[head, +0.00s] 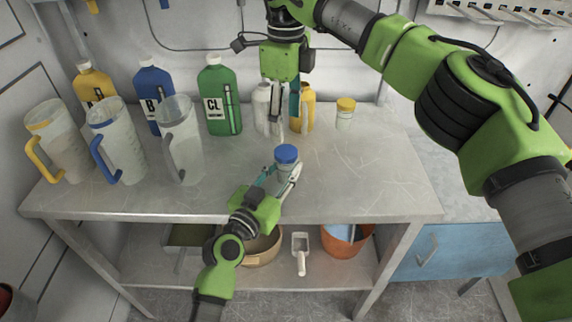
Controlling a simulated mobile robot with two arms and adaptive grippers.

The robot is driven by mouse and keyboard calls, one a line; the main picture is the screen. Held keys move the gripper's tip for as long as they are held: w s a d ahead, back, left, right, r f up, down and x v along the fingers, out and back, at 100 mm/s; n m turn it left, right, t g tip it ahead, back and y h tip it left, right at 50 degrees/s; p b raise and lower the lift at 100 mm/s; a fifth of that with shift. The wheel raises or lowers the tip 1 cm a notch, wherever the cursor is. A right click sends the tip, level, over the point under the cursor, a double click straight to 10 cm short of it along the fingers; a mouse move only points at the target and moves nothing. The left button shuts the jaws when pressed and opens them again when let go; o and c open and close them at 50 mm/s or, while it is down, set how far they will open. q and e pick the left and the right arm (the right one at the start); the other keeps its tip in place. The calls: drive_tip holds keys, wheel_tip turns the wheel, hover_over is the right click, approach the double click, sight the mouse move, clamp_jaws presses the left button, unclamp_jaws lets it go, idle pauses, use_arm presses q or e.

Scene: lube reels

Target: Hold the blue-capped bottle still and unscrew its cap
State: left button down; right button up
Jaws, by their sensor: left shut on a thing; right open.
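The blue-capped bottle (293,173) stands upright on the metal bench, a pale bottle with its blue cap (287,153) on top. My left gripper (276,180) is shut on the bottle's body from the lower left, and its fingers partly cover the bottle. My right gripper (275,117) points down above and behind the bottle, slightly left of the cap. It is open and apart from the cap. Its fingers overlap a white bottle behind it in the picture.
Clear jugs (183,150) stand at the left, before yellow, blue and green (220,105) bottles. A white bottle (262,103), a yellow bottle (308,105) and a yellow-lidded jar (345,112) stand behind. The bench's right side (385,170) is clear. A lower shelf holds an orange bucket (340,243) and scoop (301,252).

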sight(286, 151)
drive_tip(key=m, duration=2)
drive_tip(key=shift+m, duration=0.3)
drive_tip(key=m, duration=0.6)
drive_tip(key=shift+f, duration=0.6)
wheel_tip(286, 151, down, 7)
drive_tip(key=shift+r, duration=0.1)
